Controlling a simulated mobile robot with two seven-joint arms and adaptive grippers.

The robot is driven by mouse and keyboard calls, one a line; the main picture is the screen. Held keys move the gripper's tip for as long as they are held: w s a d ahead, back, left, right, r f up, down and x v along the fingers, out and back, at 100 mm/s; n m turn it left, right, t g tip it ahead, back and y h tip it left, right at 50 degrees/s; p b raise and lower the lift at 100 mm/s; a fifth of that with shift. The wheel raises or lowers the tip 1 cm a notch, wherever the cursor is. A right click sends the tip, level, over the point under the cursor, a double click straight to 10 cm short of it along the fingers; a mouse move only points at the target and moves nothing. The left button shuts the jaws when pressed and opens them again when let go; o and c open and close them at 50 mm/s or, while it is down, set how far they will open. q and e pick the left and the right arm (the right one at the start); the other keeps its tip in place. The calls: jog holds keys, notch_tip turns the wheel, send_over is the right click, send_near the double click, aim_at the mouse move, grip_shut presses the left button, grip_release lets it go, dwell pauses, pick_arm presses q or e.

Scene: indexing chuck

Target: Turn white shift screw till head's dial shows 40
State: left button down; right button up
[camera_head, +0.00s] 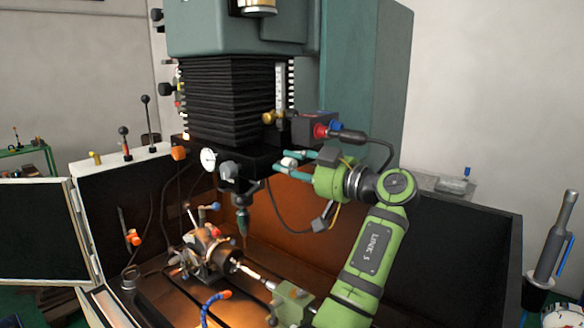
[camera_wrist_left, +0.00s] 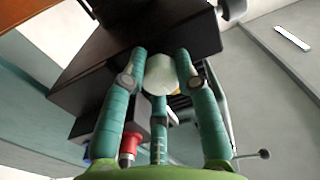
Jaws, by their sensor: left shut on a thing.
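The white shift screw (camera_head: 289,162) sits on the right side of the machine's black head and is partly hidden by fingers. My left gripper (camera_head: 291,163) reaches it from the right, with its teal fingers shut on it. In the left wrist view the white screw (camera_wrist_left: 159,75) shows as a pale rounded knob between the three teal fingers (camera_wrist_left: 160,88), against the dark head block. The head's dial (camera_head: 208,158) is a small white round face at the left of the head; its reading is too small to tell. My right gripper is in neither view.
A control box with a red knob (camera_head: 321,131) and cable sits just above my gripper. Below are the spindle (camera_head: 242,214), the indexing chuck (camera_head: 207,250) and a green block (camera_head: 291,302) on the machine bed. A dark enclosure wall (camera_head: 455,243) stands at the right.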

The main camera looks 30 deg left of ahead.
pick_arm(q)
jog(key=m, duration=0.4)
jog(key=m+b, duration=0.1)
jog(key=m, duration=0.1)
jog(key=shift+r+m, duration=0.25)
jog(key=shift+m, duration=0.15)
jog(key=m, duration=0.5)
jog(key=shift+m+p, duration=0.35)
jog(key=shift+m, duration=0.05)
jog(key=c, duration=0.9)
grip_release()
jog(key=shift+c, duration=0.2)
jog(key=shift+f, duration=0.1)
jog(key=d, duration=1.2)
jog(key=shift+s+f, duration=0.2)
jog(key=shift+s, duration=0.2)
